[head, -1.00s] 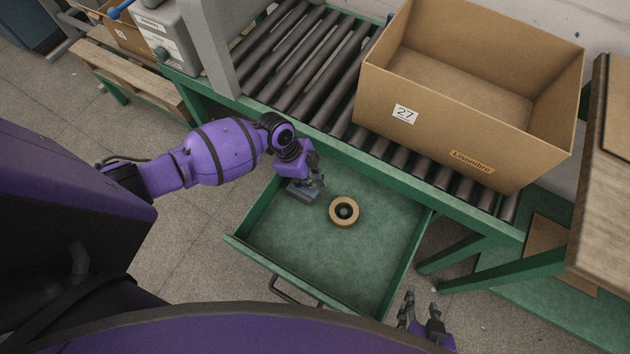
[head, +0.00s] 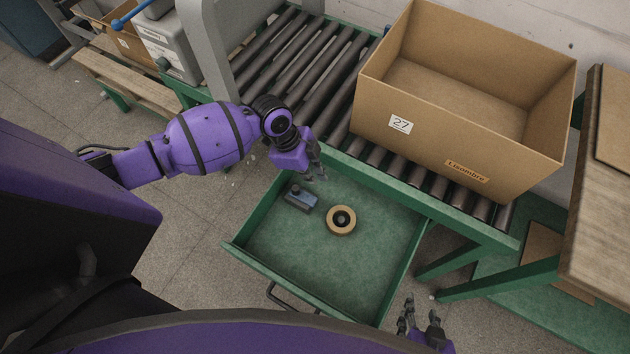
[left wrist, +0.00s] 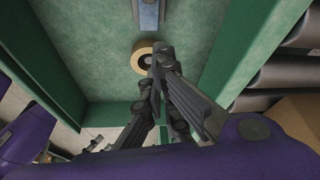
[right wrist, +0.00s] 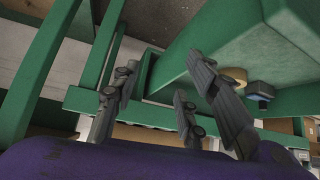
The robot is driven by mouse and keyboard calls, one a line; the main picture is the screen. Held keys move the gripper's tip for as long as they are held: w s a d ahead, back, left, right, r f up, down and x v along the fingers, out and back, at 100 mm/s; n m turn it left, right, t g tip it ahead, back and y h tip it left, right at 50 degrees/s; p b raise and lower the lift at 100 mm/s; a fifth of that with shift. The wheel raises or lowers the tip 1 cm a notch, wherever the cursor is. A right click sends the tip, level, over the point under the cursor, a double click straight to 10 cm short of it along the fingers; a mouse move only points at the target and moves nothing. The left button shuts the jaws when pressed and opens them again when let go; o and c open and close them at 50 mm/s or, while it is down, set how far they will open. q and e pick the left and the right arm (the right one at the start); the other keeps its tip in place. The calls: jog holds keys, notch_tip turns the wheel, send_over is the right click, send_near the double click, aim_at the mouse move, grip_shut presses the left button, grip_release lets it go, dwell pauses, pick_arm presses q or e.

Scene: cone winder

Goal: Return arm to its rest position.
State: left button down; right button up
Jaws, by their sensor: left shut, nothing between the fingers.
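My left arm reaches in from the left, and its gripper (head: 319,169) is over the back left part of the open green drawer (head: 300,255). It is shut and empty; the left wrist view also shows the fingers (left wrist: 157,80) together. My right gripper (head: 420,320) is beside the drawer's front right corner. Its fingers (right wrist: 150,95) stand apart with nothing between them.
In the drawer lie a tan tape roll (head: 341,220) and a small blue-grey device (head: 300,198). Behind is a roller conveyor (head: 290,60) with an open cardboard box (head: 450,130). A grey post (head: 203,50) stands near my left arm.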

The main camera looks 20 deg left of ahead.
jog(key=shift+w+a+r, duration=0.1)
jog(key=shift+w, duration=0.15)
dwell(0.3)
